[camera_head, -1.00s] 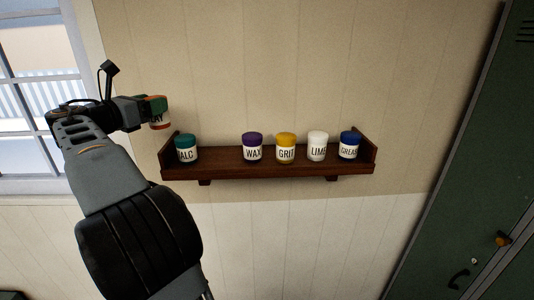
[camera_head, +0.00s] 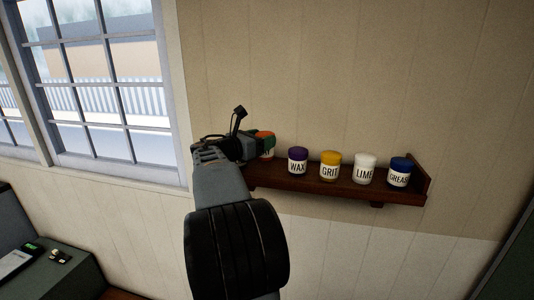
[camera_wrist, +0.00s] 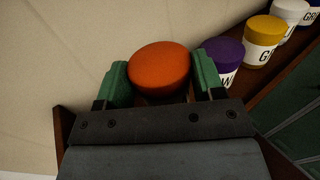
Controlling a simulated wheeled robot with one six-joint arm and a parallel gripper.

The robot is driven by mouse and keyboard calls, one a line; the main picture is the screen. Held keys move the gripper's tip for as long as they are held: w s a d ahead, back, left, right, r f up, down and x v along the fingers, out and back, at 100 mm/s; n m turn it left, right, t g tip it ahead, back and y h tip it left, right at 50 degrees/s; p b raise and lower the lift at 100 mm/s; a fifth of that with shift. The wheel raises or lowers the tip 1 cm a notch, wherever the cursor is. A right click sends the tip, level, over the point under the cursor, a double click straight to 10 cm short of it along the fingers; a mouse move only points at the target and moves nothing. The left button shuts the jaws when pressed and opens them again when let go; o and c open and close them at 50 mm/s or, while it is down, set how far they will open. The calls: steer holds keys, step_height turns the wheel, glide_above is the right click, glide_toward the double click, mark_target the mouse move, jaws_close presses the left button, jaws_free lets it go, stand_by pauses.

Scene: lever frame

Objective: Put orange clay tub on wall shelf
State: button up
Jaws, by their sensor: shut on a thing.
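The orange-lidded tub (camera_head: 267,153) is in my gripper (camera_head: 262,141), just left of the purple WAX tub at the left part of the wall shelf (camera_head: 335,192). In the wrist view the round orange lid (camera_wrist: 158,62) sits between the two green fingers of my gripper (camera_wrist: 161,80), which are shut on it. The tub is upright or nearly so. Its base is hidden, so I cannot tell whether it touches the shelf board. The shelf's end piece (camera_wrist: 62,125) shows at the left in the wrist view.
WAX (camera_head: 298,162), yellow GRIT (camera_head: 330,166), white LIME (camera_head: 365,169) and blue GREASE (camera_head: 399,172) tubs stand in a row to the right. WAX (camera_wrist: 224,58) is close beside my right finger. My arm hides the shelf's left end. A window (camera_head: 105,90) is left.

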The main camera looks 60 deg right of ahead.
mark_target(268, 155)
steer(key=shift+s+d+f, duration=0.15)
steer(key=shift+f, duration=0.2)
steer(key=f, duration=0.3)
steer(key=shift+s, duration=0.2)
steer(key=shift+w+f, duration=0.15)
steer(key=shift+s, duration=0.2)
steer(key=shift+w+f, duration=0.1)
steer(key=shift+f, duration=0.15)
steer(key=o, duration=0.9)
steer(key=shift+r, duration=0.1)
